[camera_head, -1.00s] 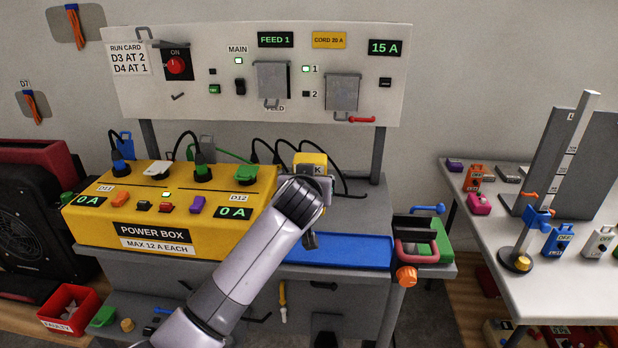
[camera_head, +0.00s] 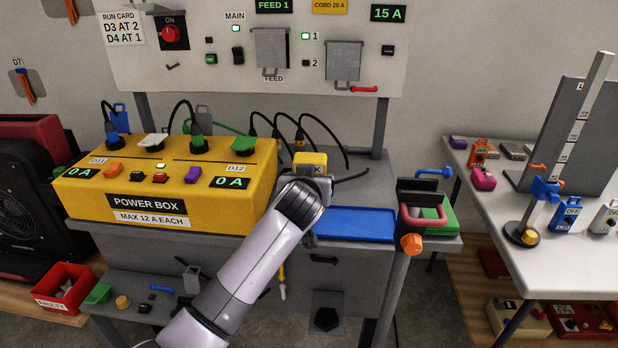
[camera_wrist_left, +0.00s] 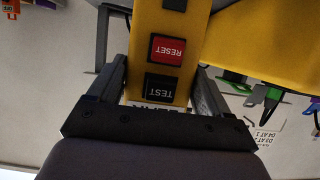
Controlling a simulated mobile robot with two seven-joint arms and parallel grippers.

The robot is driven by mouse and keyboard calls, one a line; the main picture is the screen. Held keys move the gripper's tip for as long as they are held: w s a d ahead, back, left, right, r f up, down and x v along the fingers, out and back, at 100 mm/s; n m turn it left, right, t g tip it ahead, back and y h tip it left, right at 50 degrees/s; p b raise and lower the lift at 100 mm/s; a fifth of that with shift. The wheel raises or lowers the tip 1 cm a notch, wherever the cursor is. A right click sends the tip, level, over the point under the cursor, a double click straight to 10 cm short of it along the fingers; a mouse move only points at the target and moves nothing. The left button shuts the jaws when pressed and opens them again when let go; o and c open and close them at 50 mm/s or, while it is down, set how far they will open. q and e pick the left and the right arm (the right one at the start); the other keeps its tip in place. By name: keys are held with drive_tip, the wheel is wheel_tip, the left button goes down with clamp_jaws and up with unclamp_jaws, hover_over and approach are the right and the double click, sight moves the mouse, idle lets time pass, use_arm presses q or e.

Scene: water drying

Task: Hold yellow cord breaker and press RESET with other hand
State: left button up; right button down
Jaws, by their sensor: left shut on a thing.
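The yellow cord breaker (camera_head: 310,160) is in my left gripper in front of the grey bench, right of the power box. In the left wrist view the breaker (camera_wrist_left: 168,20) stands between the two fingers. Its red RESET button (camera_wrist_left: 168,50) and black TEST button (camera_wrist_left: 165,88) face the camera and are uncovered. My left gripper (camera_wrist_left: 160,100) is shut on the breaker's sides. In the head view my wrist hides the breaker's lower part and most of the fingers. My right gripper is in neither view.
The yellow power box (camera_head: 160,190) is left of the breaker. Black cables (camera_head: 300,130) hang behind it. A white table (camera_head: 560,260) stands further right.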

use_arm(q)
drive_tip(key=shift+f+b, duration=0.45)
drive_tip(key=shift+f, duration=0.4)
drive_tip(key=shift+f+b, duration=0.6)
drive_tip(key=shift+f, duration=0.35)
drive_tip(key=shift+f+b, duration=0.3)
drive_tip(key=shift+f, duration=0.15)
idle(0.8)
idle(1.2)
idle(1.3)
idle(1.6)
